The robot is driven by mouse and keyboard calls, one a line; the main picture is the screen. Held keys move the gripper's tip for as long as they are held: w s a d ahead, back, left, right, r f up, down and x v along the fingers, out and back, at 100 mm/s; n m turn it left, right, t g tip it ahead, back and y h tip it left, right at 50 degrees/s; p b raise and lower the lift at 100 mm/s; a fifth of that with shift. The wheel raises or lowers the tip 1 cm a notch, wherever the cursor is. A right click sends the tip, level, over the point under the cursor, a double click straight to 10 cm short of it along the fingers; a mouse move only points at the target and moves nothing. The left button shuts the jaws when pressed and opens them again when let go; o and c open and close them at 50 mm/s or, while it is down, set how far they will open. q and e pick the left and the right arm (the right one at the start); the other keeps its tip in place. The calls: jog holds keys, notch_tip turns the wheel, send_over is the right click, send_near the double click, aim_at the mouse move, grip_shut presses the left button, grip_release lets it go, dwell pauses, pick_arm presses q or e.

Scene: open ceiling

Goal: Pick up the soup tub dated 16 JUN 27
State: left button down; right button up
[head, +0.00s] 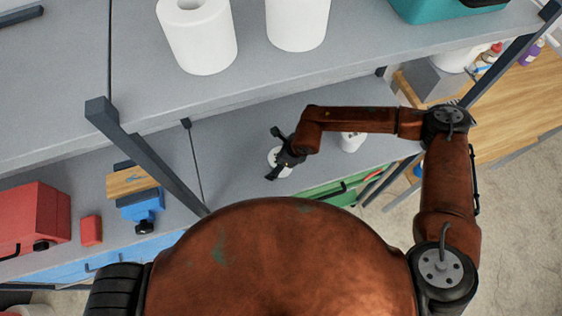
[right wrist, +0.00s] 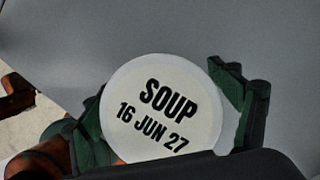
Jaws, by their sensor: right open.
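A white round soup tub (right wrist: 148,92) fills the middle of the right wrist view. Its lid reads "SOUP 16 JUN 27". My right gripper (right wrist: 168,115) has its two dark green fingers on either side of the tub, and the jaws are open. In the head view the same tub (head: 276,161) shows as a small white disc on the grey shelf, partly covered by my right gripper (head: 276,158). A second white tub (head: 352,142) stands to the right, partly hidden behind my right forearm; its date cannot be read. My left gripper is out of view.
An upper grey shelf (head: 130,105) with two white rolls (head: 200,38) (head: 298,20) overhangs the back. A dark post (head: 150,155) stands left of my gripper. A red toolbox (head: 35,218) and a blue clamp (head: 142,205) lie further left. The shelf left of the tub is clear.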

jog(key=shift+c, duration=0.2)
jog(key=c, duration=1.6)
